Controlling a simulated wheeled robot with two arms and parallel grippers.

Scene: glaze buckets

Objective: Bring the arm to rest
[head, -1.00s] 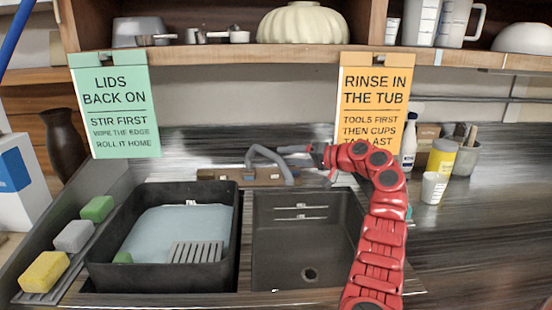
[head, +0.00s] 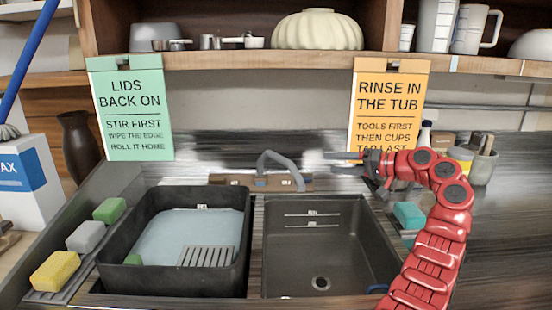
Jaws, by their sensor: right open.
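My right arm is the red one, coming up from the bottom right and bending left at its top. Its gripper (head: 352,166) is open and empty, pointing left in front of the orange sign (head: 389,110). It is above the back right of the empty sink (head: 318,245) and to the right of the grey faucet (head: 282,165). It appears apart from both. My left gripper is not in view.
A black tub (head: 120,282) of pale water stands left of the sink. Yellow (head: 55,271), grey (head: 86,237) and green (head: 109,210) sponges line the left edge. A teal sponge (head: 409,215) lies beside my arm. The right counter is mostly clear.

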